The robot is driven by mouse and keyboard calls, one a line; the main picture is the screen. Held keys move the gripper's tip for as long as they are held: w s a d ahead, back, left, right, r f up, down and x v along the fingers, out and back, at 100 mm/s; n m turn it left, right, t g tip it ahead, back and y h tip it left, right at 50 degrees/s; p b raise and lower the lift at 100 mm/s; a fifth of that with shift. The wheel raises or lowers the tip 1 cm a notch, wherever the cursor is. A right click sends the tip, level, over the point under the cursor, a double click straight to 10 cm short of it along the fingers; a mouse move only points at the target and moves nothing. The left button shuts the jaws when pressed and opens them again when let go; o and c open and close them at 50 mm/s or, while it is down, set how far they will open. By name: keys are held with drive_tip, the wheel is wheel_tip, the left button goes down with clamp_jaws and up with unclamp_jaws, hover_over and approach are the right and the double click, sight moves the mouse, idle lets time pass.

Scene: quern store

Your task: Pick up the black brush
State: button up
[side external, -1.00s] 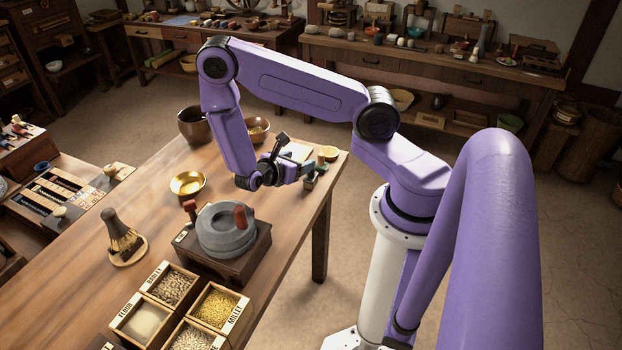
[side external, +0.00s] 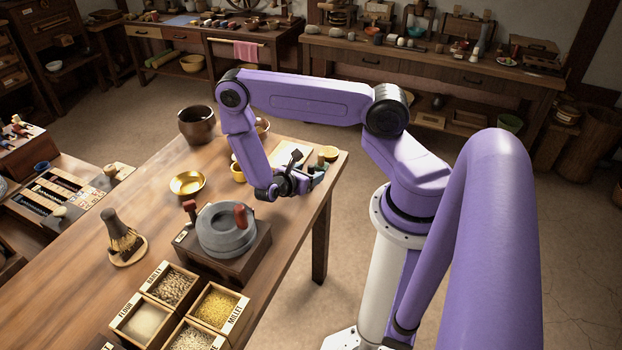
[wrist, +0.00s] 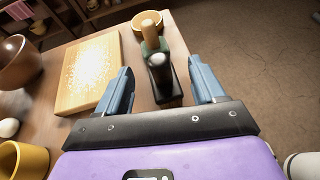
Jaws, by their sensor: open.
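In the wrist view, a dark, blocky thing with a pale round knob (wrist: 160,75), perhaps the black brush, stands between the fingers of my gripper (wrist: 161,82). The fingers are apart, one on each side, with no clear contact. In the side view my gripper (side external: 308,183) is low over the table's far right end and hides much of this spot. A bristled brush with a dark handle (side external: 112,223) stands on a round wooden base at the table's left. I cannot tell for certain which is the black brush.
A green thing with a wooden handle (wrist: 150,35) stands right behind the dark one. The quern (side external: 226,230) and grain boxes (side external: 215,305) stand nearer the camera.

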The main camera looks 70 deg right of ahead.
drive_tip(key=shift+x, duration=0.9)
drive_tip(key=c, duration=1.1)
